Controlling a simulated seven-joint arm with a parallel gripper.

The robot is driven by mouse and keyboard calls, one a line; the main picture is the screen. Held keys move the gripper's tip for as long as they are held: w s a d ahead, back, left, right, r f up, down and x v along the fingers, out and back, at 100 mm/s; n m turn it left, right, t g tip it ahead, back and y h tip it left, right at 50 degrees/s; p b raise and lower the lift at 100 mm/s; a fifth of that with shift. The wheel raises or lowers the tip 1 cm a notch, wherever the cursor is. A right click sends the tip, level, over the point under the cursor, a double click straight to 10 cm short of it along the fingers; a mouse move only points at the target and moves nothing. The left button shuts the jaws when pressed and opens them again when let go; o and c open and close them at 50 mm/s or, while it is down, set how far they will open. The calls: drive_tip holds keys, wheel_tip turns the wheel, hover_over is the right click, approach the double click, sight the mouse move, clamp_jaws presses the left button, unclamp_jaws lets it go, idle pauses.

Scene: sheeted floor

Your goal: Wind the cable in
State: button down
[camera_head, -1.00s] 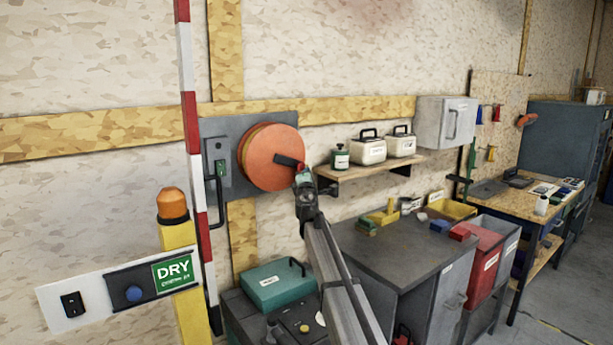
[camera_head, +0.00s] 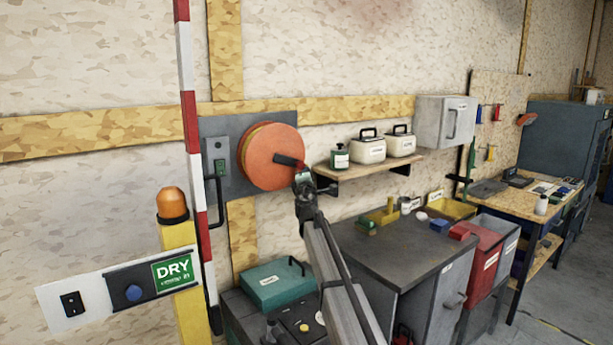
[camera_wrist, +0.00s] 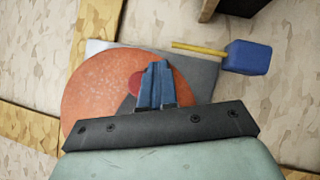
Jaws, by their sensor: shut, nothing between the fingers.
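An orange reel (camera_head: 272,157) with a yellow rim is mounted on a grey wall plate (camera_head: 212,127). Its dark crank arm (camera_head: 288,161) points right, toward my gripper (camera_head: 301,178). In the wrist view, the reel (camera_wrist: 95,90) lies behind my gripper (camera_wrist: 154,66), whose blue fingers are together with nothing between them. A red knob (camera_wrist: 135,86) shows just beside the fingers; I cannot tell whether they touch it. A yellow cable piece (camera_wrist: 200,48) ends in a blue block (camera_wrist: 249,57) beside the plate. I cannot make out that end in the head view.
A shelf (camera_head: 375,169) with white boxes is right of the reel. A grey cabinet (camera_head: 405,250) and a teal case (camera_head: 275,284) are below. A red-and-white pole (camera_head: 190,120) and a post with an orange lamp (camera_head: 172,204) stand to the left.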

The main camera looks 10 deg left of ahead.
drive_tip(key=shift+f, duration=0.1)
drive_tip(key=s+d+f, duration=0.4)
drive_tip(key=s+f, duration=0.4)
drive_tip(key=f, duration=0.1)
drive_tip(key=s+a+f+n+y, duration=0.1)
drive_tip(key=a+f, duration=0.2)
drive_tip(key=a, duration=0.9)
drive_tip(key=a+f+n+y, duration=0.1)
drive_tip(key=a+f, duration=0.3)
drive_tip(key=a, duration=0.8)
drive_tip(key=s+d+r+m+t+h, duration=0.1)
drive_tip(key=d+r+m+h, duration=0.2)
drive_tip(key=d+m+h, duration=0.5)
drive_tip(key=d+r+m+h, duration=0.2)
drive_tip(key=r+m+h, duration=0.25)
drive_tip(key=h, duration=0.75)
drive_tip(key=x, duration=1.2)
drive_tip(key=shift+w+d+r, duration=0.2)
drive_tip(key=shift+r, duration=0.1)
